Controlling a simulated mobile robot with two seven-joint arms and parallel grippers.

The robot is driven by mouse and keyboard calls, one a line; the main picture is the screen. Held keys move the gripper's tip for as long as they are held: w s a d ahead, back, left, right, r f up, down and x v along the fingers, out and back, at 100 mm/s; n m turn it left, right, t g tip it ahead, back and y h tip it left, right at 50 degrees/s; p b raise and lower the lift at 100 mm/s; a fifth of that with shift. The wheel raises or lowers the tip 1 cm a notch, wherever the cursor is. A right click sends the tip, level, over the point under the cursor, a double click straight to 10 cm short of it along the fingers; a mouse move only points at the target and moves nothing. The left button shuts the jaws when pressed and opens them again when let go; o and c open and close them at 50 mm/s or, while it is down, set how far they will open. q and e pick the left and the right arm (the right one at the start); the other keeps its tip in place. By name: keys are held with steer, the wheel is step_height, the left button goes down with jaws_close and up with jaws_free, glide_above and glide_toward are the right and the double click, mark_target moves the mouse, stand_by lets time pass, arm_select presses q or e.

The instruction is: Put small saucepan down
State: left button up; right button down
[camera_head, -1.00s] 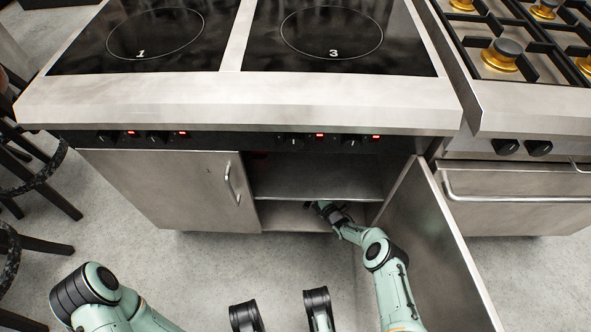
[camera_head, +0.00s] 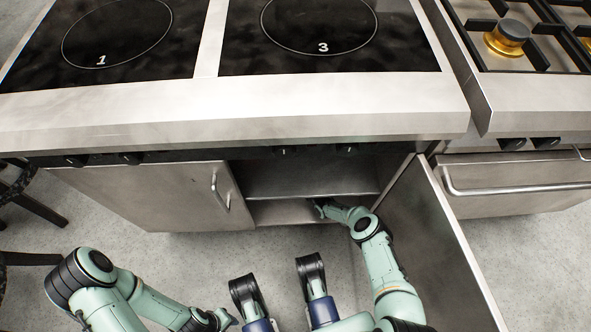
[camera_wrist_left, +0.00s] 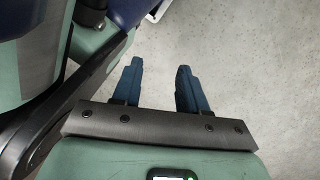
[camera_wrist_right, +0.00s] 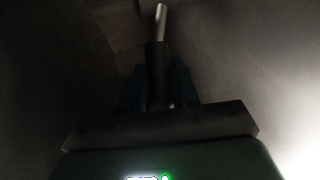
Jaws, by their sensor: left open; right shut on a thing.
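My right arm reaches into the open lower cabinet (camera_head: 313,180) beneath the cooktop, and its gripper is mostly hidden there in the head view. In the dark right wrist view, my right gripper (camera_wrist_right: 158,78) is shut on a dark handle with a shiny metal end (camera_wrist_right: 161,22), which appears to be the small saucepan's. The pan's bowl cannot be made out, nor whether it touches the cabinet floor. My left gripper (camera_wrist_left: 158,82) is open and empty above the bare floor.
The cabinet has a shelf (camera_head: 310,192) across it. Its open door (camera_head: 425,225) stands just right of my right arm; the other door (camera_head: 150,195) is shut. The cooktop (camera_head: 320,40) above is clear. A gas range (camera_head: 520,100) stands at right, stools (camera_head: 30,200) at left.

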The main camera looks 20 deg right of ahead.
steer(key=c, duration=0.8)
jaws_free()
steer(key=shift+s, duration=0.1)
steer(key=shift+c, duration=0.2)
arm_select(q)
steer(key=shift+a, duration=0.1)
steer(key=w+d+r+t+p, duration=0.2)
steer(key=w+r+t+p, duration=0.3)
steer(key=w+r, duration=0.55)
steer(key=s+d+r+g+p, duration=0.1)
steer(key=p, duration=0.1)
steer(key=s+d+m+p, duration=0.1)
steer(key=p, duration=0.1)
steer(key=shift+s+r+g, duration=0.2)
steer(key=shift+r+g, duration=0.15)
steer(key=shift+g, duration=0.05)
arm_select(e)
steer(key=v, duration=1.2)
steer(key=shift+a, duration=0.1)
